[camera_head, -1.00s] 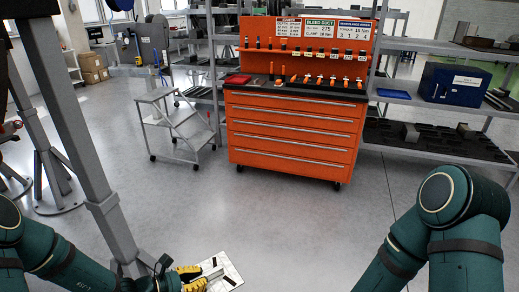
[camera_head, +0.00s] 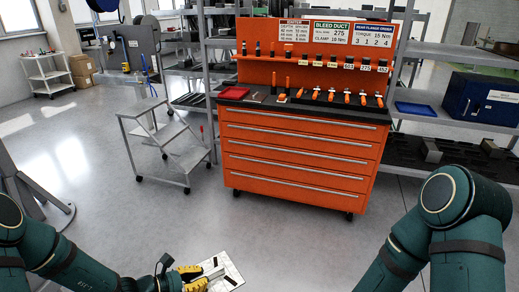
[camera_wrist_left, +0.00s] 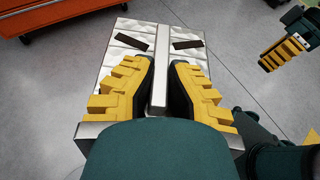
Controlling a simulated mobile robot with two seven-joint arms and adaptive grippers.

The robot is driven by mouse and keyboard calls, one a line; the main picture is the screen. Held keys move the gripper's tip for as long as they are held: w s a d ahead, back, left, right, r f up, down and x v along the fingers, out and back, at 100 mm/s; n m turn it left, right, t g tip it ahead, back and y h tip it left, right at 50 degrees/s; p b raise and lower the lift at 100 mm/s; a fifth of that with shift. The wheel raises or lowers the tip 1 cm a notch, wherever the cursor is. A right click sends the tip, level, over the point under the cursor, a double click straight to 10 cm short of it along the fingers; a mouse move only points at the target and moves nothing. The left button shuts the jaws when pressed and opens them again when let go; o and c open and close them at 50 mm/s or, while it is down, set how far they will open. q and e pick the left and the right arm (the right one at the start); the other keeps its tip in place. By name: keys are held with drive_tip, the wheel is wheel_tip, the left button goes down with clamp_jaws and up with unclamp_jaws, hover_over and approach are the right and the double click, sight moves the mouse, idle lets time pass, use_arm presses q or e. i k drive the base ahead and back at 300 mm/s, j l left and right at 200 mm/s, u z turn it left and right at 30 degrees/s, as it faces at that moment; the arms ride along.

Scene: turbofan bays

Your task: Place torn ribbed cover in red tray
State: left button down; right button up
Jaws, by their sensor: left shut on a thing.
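The torn ribbed cover (camera_head: 229,266) is a pale, quilted metal panel with a raised centre rib and dark slits in it. My left gripper (camera_head: 204,277) is shut on it, at the bottom of the head view. In the left wrist view, the yellow-padded fingers grip the rib, and the cover (camera_wrist_left: 125,52) reaches out beyond them, clear of the floor. The red tray (camera_head: 232,94) lies on the left end of the orange tool chest's dark top, well ahead of the cover. My right gripper (camera_wrist_left: 286,52) shows partly at the upper right of the left wrist view; its jaw opening is unclear.
The orange tool chest (camera_head: 295,152) has several orange-handled tools on top, right of the tray. Shelves at right hold a blue tray (camera_head: 416,109) and a blue case (camera_head: 482,98). Floor before the chest is clear.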

sight(231, 94)
drive_tip(key=i, duration=0.8)
drive_tip(key=i+j+z, duration=0.1)
drive_tip(key=i, duration=0.75)
drive_tip(key=i+j+z, duration=0.1)
drive_tip(key=i, duration=0.7)
